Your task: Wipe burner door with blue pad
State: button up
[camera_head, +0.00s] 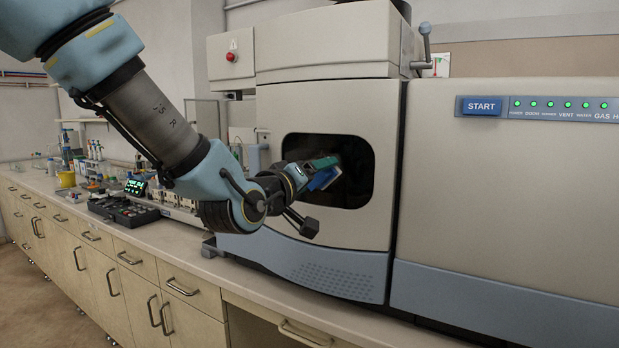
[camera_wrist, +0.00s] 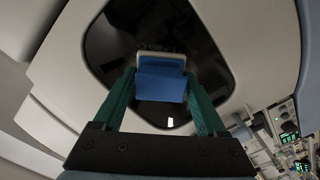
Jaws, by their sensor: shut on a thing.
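The burner door (camera_head: 370,225) is the beige front panel of the spectrometer, with a dark rounded window (camera_head: 350,185) in it. In the wrist view the dark window (camera_wrist: 190,40) fills the middle, framed by the pale door (camera_wrist: 75,45). My gripper (camera_head: 325,165) has green fingers and is in front of the window. It is shut on the blue pad (camera_head: 322,180). In the wrist view the pad (camera_wrist: 161,82) sits between the two fingertips (camera_wrist: 160,88), facing the window. I cannot tell whether the pad touches the glass.
A red button (camera_head: 231,57) is on the upper left housing. The START panel (camera_head: 482,106) is to the right. A long bench (camera_head: 180,240) runs left, with a black tool case (camera_head: 124,209), bottles and a small green display (camera_head: 135,187).

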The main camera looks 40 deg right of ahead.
aim_at(335, 173)
jog(key=shift+s+d+b, duration=0.25)
jog(key=shift+s+b, duration=0.15)
jog(key=shift+s, duration=0.55)
jog(key=shift+s+d+b, duration=0.25)
jog(key=shift+s+b, duration=0.1)
jog(key=shift+s, duration=0.55)
jog(key=shift+w+r, duration=0.1)
jog(key=shift+w, duration=0.2)
jog(key=w+a+r+p, duration=0.1)
jog(key=w+a+p, duration=0.2)
jog(key=w, duration=0.7)
jog(key=shift+s+d+b, duration=0.5)
jog(key=shift+s+b, duration=0.25)
jog(key=shift+s, duration=1)
jog(key=shift+s+d+b, duration=0.5)
jog(key=shift+s+b, duration=0.3)
jog(key=shift+s, duration=0.9)
jog(key=shift+s+d+b, duration=0.5)
jog(key=shift+s+b, duration=0.25)
jog(key=shift+s, duration=1)
jog(key=shift+d, duration=0.1)
